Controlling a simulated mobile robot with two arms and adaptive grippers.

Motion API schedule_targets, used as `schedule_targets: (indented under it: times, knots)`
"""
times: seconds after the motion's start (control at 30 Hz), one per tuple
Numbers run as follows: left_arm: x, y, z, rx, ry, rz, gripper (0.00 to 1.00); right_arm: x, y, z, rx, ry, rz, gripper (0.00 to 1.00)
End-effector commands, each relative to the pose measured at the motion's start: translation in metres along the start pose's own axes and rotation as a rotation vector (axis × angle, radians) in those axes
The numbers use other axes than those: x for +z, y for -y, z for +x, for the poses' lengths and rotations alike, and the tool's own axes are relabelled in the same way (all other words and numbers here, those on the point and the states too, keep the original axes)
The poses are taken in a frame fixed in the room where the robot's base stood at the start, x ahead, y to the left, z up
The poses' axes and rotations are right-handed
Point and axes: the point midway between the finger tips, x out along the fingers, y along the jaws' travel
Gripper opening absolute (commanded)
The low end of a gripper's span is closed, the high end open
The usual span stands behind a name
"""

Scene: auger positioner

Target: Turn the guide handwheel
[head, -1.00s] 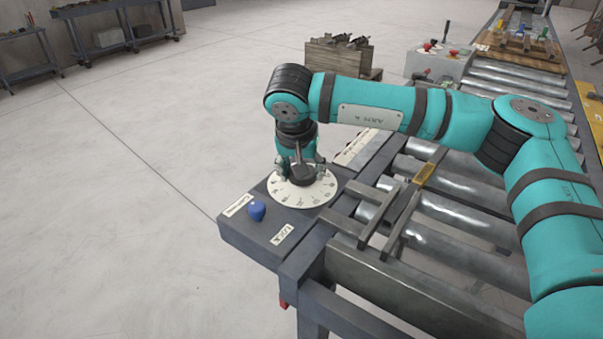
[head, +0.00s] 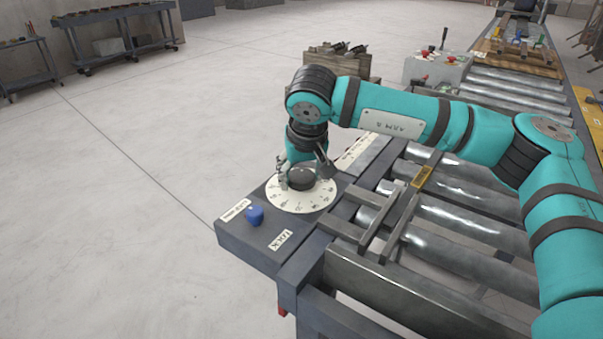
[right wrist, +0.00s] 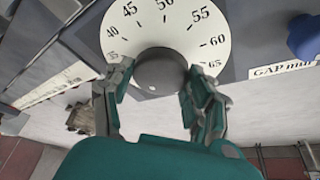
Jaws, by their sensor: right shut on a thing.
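The guide handwheel (head: 301,179) is a dark round knob at the centre of a white numbered dial (head: 299,202), on the grey corner plate of the roller table. My right gripper (head: 304,174) reaches down on it from above and is shut on it. In the right wrist view the handwheel (right wrist: 160,72) sits between the two fingers of my right gripper (right wrist: 156,82), with a small light dot on its near edge. Dial numbers from about 40 to 65 show around it. My left gripper is not in view.
A blue knob (head: 254,215) stands on the plate left of the dial, beside a LOCK label (head: 280,240). Metal rollers (head: 450,222) and bars lie to the right. A control box with red knobs (head: 438,68) stands further back. Open floor lies to the left.

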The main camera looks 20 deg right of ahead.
Motion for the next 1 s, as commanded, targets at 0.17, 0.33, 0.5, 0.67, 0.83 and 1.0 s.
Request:
schedule_targets:
  times: [0.17, 0.33, 0.5, 0.67, 0.83, 1.0]
  knots:
    - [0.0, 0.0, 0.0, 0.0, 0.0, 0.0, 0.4, 0.0, 0.0, 0.0, 0.0, 0.0, 0.002, 0.23]
    - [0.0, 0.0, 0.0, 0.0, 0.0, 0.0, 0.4, 0.0, 0.0, 0.0, 0.0, 0.0, 0.002, 0.74]
    - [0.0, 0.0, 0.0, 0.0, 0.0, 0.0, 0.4, 0.0, 0.0, 0.0, 0.0, 0.0, 0.002, 0.8]
    - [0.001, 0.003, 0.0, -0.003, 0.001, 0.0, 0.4, 0.0, 0.0, -0.001, 0.0, 0.0, 0.002, 0.8]
    - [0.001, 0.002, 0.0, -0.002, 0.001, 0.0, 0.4, -0.001, 0.0, -0.018, -0.001, -0.003, 0.003, 0.8]
    - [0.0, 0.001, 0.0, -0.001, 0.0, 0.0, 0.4, -0.001, 0.0, -0.054, -0.002, -0.004, 0.003, 0.8]
